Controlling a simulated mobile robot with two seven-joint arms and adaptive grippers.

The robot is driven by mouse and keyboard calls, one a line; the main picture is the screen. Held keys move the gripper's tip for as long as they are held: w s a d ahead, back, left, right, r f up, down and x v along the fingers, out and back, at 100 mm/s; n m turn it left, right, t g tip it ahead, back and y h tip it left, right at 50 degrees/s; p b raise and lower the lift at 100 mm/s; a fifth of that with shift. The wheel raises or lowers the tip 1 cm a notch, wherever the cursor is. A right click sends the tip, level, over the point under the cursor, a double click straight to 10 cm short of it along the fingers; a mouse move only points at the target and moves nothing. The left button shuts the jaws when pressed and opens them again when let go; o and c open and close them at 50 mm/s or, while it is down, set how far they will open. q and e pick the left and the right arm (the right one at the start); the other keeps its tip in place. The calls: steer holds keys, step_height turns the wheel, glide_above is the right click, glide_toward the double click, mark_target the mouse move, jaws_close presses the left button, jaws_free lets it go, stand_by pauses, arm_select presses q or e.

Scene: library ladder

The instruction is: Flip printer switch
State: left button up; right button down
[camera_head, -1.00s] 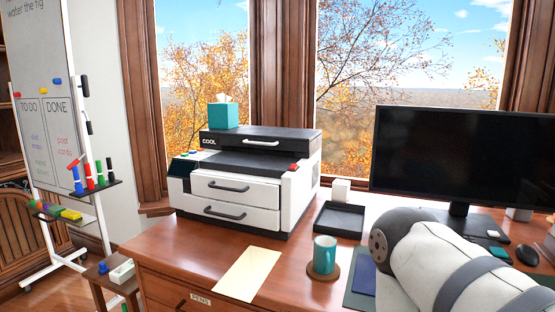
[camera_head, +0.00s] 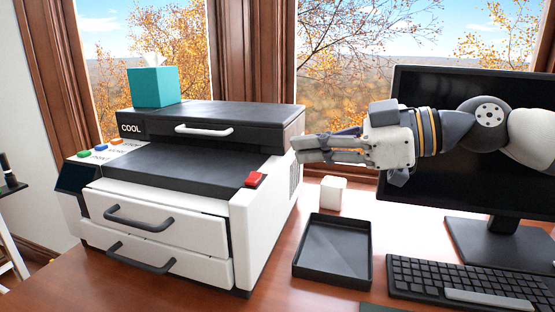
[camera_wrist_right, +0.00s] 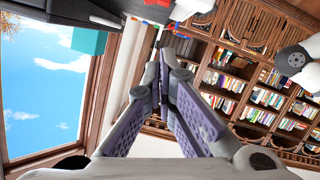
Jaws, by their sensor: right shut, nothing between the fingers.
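The white and black printer (camera_head: 185,190) stands on the wooden desk in the head view. Its red switch (camera_head: 255,180) sits on the right front corner of its top. My right gripper (camera_head: 296,150) comes in from the right, pointing left, beside the printer's right side and above the desk. It is shut and empty, up and to the right of the red switch and apart from it. In the right wrist view its two fingers (camera_wrist_right: 165,80) meet at the tips, and the red switch (camera_wrist_right: 157,3) shows at the top edge. My left gripper is not in view.
A teal tissue box (camera_head: 153,86) stands on the printer. A black tray (camera_head: 333,250), a white cube (camera_head: 333,194), a keyboard (camera_head: 465,285) and a monitor (camera_head: 480,130) are on the desk to the right. Windows are behind.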

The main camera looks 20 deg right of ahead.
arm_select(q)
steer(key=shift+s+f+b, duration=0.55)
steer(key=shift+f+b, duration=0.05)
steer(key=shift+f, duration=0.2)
arm_select(e)
steer(key=w+a+f, duration=0.4)
steer(key=w+a, duration=0.1)
steer(key=w, duration=0.2)
steer(key=shift+w+a+f, duration=0.15)
steer(key=shift+w, duration=0.1)
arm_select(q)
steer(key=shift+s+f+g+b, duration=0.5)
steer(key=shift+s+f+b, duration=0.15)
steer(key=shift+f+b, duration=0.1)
arm_select(e)
steer(key=s+d+r+m, duration=0.1)
steer(key=s+d+r, duration=0.1)
steer(key=s+d, duration=0.4)
steer(key=d, duration=0.4)
steer(key=shift+s, duration=0.1)
